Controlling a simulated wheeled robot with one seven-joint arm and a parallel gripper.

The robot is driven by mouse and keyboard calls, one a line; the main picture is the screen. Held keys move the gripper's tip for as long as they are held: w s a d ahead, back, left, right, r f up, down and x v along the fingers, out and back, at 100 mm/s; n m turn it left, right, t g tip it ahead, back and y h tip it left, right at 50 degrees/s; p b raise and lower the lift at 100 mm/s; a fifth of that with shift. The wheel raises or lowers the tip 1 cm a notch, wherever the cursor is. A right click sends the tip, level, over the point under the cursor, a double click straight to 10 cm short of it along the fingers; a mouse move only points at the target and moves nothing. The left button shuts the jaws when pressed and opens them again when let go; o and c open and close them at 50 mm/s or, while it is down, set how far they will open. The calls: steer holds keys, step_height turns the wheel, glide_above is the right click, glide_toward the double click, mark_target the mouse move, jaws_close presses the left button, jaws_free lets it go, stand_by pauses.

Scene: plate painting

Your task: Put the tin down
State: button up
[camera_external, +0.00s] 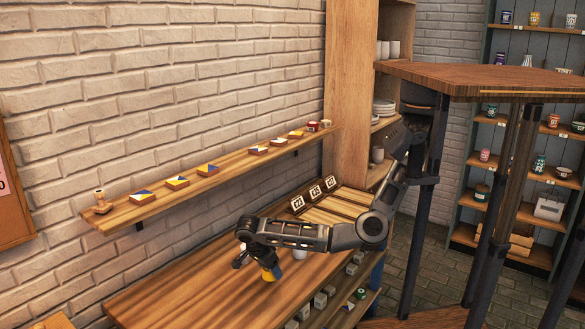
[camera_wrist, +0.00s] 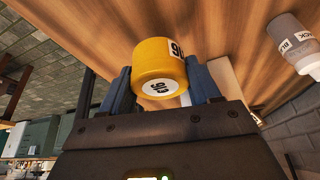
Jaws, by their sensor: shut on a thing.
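The tin (camera_wrist: 153,66) is a short yellow cylinder with white labels. In the wrist view it sits between the two blue-grey fingers of my gripper (camera_wrist: 160,88), which is shut on it. In the external view the yellow tin (camera_external: 268,274) shows small below my gripper (camera_external: 270,264), over the wooden worktop (camera_external: 190,285). I cannot tell whether the tin touches the worktop.
A pale bottle with a "BLACK" label (camera_wrist: 293,42) stands on the worktop close to the tin. A slatted rack with small signs (camera_external: 330,208) is at the worktop's far end. A wall shelf (camera_external: 150,209) holds painted tiles. The worktop's near left is clear.

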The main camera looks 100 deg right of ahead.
mark_target(271, 277)
steer(key=shift+f, duration=1.85)
steer(key=shift+f, duration=0.15)
steer(key=o, duration=1.2)
steer(key=b+v, duration=0.2)
steer(key=v, duration=1)
